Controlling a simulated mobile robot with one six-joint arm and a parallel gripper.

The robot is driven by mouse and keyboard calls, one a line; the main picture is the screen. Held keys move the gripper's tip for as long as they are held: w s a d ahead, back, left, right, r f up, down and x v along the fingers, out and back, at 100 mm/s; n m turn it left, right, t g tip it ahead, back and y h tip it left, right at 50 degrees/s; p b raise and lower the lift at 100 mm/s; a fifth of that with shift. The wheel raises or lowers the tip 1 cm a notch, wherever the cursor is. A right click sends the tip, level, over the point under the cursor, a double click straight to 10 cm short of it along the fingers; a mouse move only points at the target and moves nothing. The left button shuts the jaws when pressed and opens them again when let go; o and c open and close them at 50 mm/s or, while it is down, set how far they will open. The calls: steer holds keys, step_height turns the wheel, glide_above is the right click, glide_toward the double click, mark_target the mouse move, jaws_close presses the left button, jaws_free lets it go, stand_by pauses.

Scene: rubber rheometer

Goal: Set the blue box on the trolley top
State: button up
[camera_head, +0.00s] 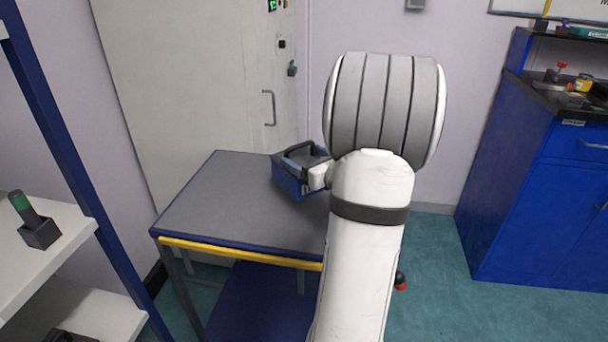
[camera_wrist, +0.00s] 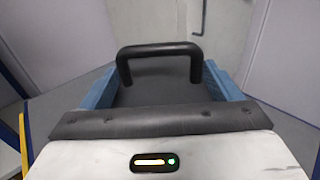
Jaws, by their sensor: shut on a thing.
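The blue box (camera_head: 291,182) has a dark top and a black handle. It is at the back right part of the trolley's grey top (camera_head: 225,205); I cannot tell whether it rests on the surface or hangs just above it. My gripper (camera_head: 318,176) is at the box's right side, mostly hidden behind my arm, and is shut on the box.
The trolley has a yellow front bar (camera_head: 240,253) and a blue lower shelf. A white shelf rack (camera_head: 60,260) with a green-topped item (camera_head: 36,222) stands at left. A white door (camera_head: 200,80) is behind. A blue cabinet (camera_head: 535,200) stands at right. The trolley top's left part is clear.

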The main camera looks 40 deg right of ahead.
step_height(320, 180, down, 4)
steer(key=shift+s+d+b, duration=0.1)
steer(key=shift+b, duration=0.2)
steer(key=shift+r, duration=0.1)
steer(key=o, duration=1.9)
